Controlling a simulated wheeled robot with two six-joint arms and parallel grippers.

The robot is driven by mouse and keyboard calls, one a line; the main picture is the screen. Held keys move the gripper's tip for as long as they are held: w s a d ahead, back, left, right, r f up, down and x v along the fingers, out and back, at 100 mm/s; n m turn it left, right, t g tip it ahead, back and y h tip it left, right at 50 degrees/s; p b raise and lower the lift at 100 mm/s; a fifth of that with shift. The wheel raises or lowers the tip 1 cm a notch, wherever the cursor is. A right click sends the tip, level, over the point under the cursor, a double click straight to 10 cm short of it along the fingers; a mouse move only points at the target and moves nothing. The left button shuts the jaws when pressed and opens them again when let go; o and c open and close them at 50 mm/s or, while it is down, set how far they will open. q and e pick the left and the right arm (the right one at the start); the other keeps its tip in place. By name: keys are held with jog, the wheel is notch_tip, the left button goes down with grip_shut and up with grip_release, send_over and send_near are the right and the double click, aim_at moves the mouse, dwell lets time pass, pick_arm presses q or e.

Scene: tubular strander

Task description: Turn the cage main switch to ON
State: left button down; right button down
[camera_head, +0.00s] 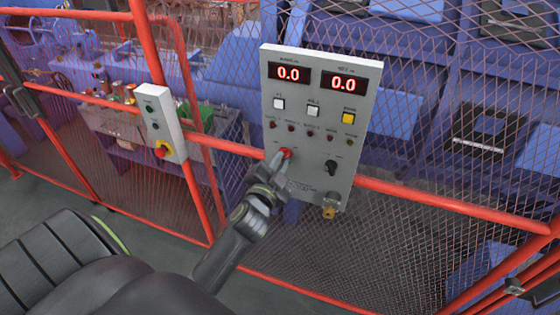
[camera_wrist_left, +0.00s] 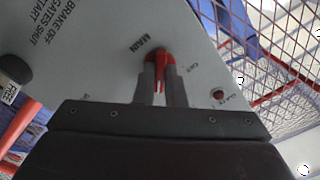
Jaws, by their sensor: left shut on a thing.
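The grey control panel (camera_head: 312,160) hangs on the red-framed mesh fence, with two red displays reading 0.0. The red main switch (camera_head: 286,153) is at its lower left. My left gripper (camera_head: 275,168) reaches up to it from below. In the left wrist view, the red switch (camera_wrist_left: 163,58) sits between the two fingertips of my left gripper (camera_wrist_left: 160,78), under the label MAIN. The fingers are shut on it. The fingers partly cover the knob, and I cannot tell which position it points to. My right gripper is not in view.
A black rotary knob (camera_head: 331,167) is right of the switch, and a brass padlock-like piece (camera_head: 329,212) hangs below. A smaller box (camera_head: 160,122) with a red-and-yellow knob is on the fence at left. Red rails and mesh close off the blue machine behind.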

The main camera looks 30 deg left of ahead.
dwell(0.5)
pick_arm(q)
jog(key=c, duration=1.5)
grip_release()
jog(key=shift+s, duration=0.1)
jog(key=v, duration=1.7)
jog(key=shift+b, duration=0.45)
jog(key=shift+s, duration=0.1)
jog(key=shift+f, duration=0.15)
